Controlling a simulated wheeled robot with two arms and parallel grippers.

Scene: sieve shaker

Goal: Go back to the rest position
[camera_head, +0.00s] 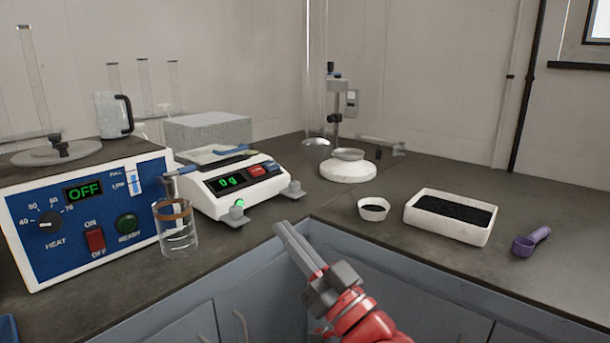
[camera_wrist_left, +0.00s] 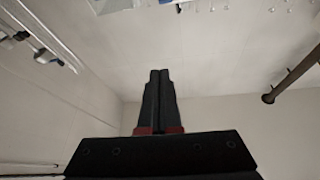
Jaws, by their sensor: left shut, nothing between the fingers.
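The dark counter (camera_head: 345,212) holds a blue heater unit (camera_head: 100,260), a glass beaker (camera_head: 177,240), a scale (camera_head: 236,182) reading 0 g, a small white dish (camera_head: 364,213), a white tray (camera_head: 478,233) of black powder and a purple scoop (camera_head: 530,241). Grey cabinets (camera_head: 260,300) are below.

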